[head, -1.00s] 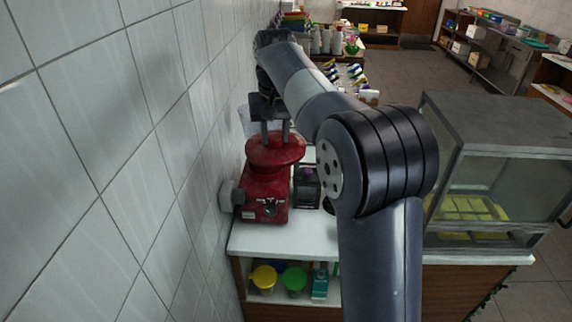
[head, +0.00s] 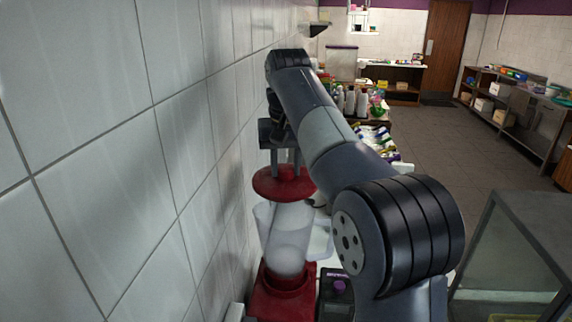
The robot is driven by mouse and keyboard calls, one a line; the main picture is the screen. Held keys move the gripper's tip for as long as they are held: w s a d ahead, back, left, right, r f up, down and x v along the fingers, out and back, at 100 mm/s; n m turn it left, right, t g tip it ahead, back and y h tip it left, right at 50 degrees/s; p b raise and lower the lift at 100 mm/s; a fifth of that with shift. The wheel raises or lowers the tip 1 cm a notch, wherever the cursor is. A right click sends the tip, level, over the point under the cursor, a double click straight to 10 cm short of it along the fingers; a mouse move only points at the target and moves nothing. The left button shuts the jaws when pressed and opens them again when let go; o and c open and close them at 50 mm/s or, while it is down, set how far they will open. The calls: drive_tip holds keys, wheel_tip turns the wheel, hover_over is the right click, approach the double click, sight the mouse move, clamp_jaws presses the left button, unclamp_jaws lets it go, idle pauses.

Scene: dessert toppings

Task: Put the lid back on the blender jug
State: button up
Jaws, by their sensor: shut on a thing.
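The red round lid (head: 283,184) hangs level under my gripper (head: 284,163), whose two grey fingers point down and are shut on it. The clear blender jug (head: 289,240) stands upright on the red blender base (head: 284,298). The lid lies just above the jug's top in the picture and covers its rim. I cannot tell whether lid and jug touch. The bottom of the base is cut off by the frame edge.
A tiled wall (head: 150,160) runs close along the left of the blender. A glass display case (head: 525,250) is at the right. Bottles (head: 357,101) stand farther back.

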sight(286, 179)
drive_tip(key=shift+s+f, duration=0.15)
drive_tip(key=shift+f, duration=0.5)
wheel_tip(286, 179, down, 2)
drive_tip(key=shift+f, duration=0.25)
drive_tip(key=shift+f+b, duration=0.7)
drive_tip(key=shift+f, duration=0.45)
drive_tip(key=shift+r+p, duration=0.1)
drive_tip(key=shift+p, duration=0.6)
drive_tip(key=shift+f, duration=0.25)
idle(0.9)
drive_tip(key=o, duration=1.1)
drive_tip(key=shift+o, duration=0.3)
